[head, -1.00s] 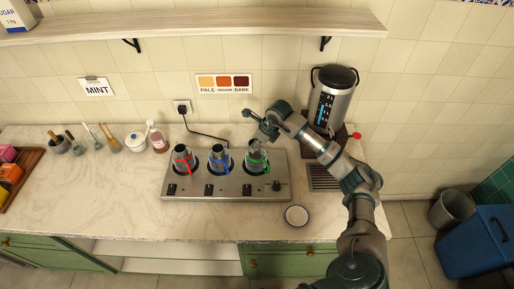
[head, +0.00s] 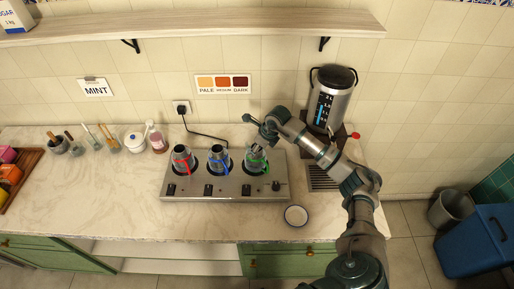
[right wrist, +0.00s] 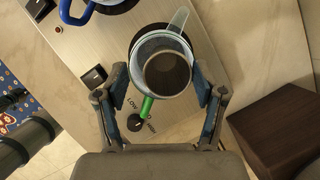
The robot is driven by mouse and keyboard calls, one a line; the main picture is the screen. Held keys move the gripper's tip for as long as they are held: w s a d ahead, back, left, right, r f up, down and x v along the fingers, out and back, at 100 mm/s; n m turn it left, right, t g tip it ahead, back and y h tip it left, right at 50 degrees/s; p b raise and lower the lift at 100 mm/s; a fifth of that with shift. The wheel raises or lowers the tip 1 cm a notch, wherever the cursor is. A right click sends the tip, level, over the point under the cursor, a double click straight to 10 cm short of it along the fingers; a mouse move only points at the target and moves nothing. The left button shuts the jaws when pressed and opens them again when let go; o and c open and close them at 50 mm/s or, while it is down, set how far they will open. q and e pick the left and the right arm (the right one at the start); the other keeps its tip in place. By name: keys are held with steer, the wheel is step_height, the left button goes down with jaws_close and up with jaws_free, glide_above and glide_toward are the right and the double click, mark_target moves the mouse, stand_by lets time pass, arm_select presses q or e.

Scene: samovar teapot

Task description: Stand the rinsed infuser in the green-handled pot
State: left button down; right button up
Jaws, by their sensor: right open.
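The green-handled pot (head: 257,162) stands on the right burner of the steel stove. In the right wrist view its green handle (right wrist: 146,106) and pale rim (right wrist: 151,45) show. A grey cylinder with a brownish inside, seemingly the infuser (right wrist: 167,73), appears at the pot's mouth. I cannot tell how deep it sits. My right gripper (head: 259,128) is just above and behind the pot. In the wrist view its fingers (right wrist: 160,84) are spread on either side of the cylinder, with gaps visible. My left gripper is out of view.
The blue-handled pot (head: 218,161) and red-handled pot (head: 182,160) stand to the left on the stove (head: 230,189). A tall urn (head: 330,100) stands on a brown base behind my right arm. A small white dish (head: 296,215) lies in front.

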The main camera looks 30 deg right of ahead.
steer(key=v, duration=1.2)
steer(key=shift+b, duration=0.45)
steer(key=shift+d+f, duration=0.1)
steer(key=shift+d, duration=0.1)
